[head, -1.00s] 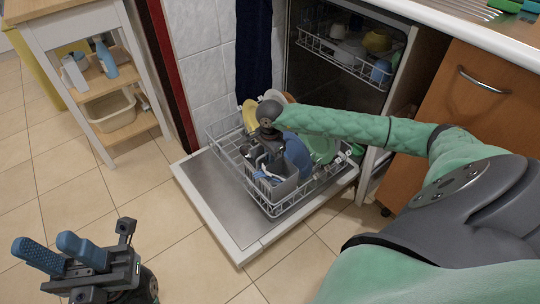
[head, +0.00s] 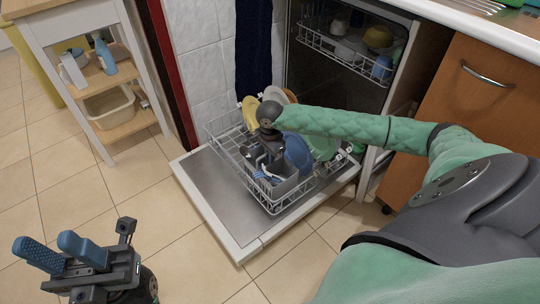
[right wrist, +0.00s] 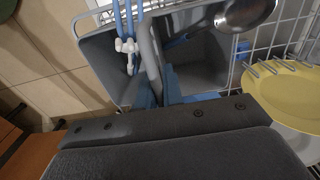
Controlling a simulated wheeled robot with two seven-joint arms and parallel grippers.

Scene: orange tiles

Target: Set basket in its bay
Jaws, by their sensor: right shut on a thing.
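The grey cutlery basket (head: 284,188) is in the lower rack (head: 229,160) of the open dishwasher, at the near side by the plates. In the right wrist view the basket (right wrist: 205,78) shows open compartments, with a metal ladle (right wrist: 245,14) and blue-handled cutlery (right wrist: 123,20) in it. My right gripper (right wrist: 155,88) is shut on the basket at its middle grip; in the head view the gripper (head: 269,163) comes down from above. Whether the basket's bottom rests on the rack is hidden. My left gripper (head: 43,240) is open and empty at the lower left, away from the dishwasher.
Plates, including a blue one (head: 297,153) and a yellow one (right wrist: 280,98), stand right beside the basket. The dishwasher door (head: 213,199) lies open below the rack. The upper rack (head: 345,52) holds cups. A wooden trolley (head: 108,75) stands at left. Floor in front is clear.

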